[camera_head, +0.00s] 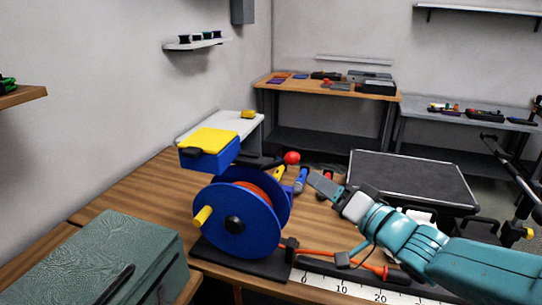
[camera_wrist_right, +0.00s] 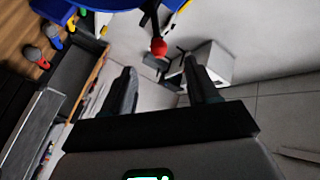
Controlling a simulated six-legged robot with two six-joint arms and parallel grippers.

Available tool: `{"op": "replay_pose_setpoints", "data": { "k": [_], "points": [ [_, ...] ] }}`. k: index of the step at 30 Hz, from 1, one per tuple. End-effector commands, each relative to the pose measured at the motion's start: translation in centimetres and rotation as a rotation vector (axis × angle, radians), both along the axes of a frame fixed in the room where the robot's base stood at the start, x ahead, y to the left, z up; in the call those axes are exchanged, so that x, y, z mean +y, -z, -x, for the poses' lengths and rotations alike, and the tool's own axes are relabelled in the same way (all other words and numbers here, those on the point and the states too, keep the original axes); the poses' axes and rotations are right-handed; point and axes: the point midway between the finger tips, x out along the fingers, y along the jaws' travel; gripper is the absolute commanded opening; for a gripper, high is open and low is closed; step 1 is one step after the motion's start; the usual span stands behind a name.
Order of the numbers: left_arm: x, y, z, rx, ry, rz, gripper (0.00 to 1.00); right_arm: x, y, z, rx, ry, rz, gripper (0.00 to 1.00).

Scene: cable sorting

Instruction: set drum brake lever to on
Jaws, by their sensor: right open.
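The blue cable drum (camera_head: 236,218) stands on a black base on the wooden bench, with orange cable wound inside and a yellow crank handle at its left. The brake lever's red ball knob (camera_head: 292,157) shows above and behind the drum, at the end of a dark arm. In the right wrist view the red knob (camera_wrist_right: 159,46) lies ahead, between and beyond the fingertips. My right gripper (camera_head: 324,186) is open and empty, to the right of the drum and apart from the knob. Its two fingers (camera_wrist_right: 160,78) are spread in the wrist view. My left gripper is not seen.
A blue box with a yellow lid (camera_head: 211,141) is behind the drum. Tools with blue and yellow handles (camera_head: 301,180) lie close to my right gripper. A teal case (camera_head: 100,255) is at front left. A measuring strip (camera_head: 360,290) and orange cable run along the front.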

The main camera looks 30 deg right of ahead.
Motion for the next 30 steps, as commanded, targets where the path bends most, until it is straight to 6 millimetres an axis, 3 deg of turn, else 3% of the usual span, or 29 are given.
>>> {"op": "replay_pose_setpoints", "data": {
  "k": [5, 15, 21, 30],
  "points": [
    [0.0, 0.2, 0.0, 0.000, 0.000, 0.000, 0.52, 0.0, 0.1, -2.2, 0.002, -0.004, -0.002, 0.59],
    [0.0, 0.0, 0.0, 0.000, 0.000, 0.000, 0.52, 0.5, 0.1, -10.3, 0.003, -0.003, -0.001, 0.59],
    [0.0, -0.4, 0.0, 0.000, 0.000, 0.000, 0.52, 0.7, 0.0, -14.1, 0.003, -0.001, 0.001, 0.59],
    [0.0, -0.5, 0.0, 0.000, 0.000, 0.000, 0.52, 0.9, 0.1, -16.0, 0.003, 0.000, 0.001, 0.59]
  ]
}}
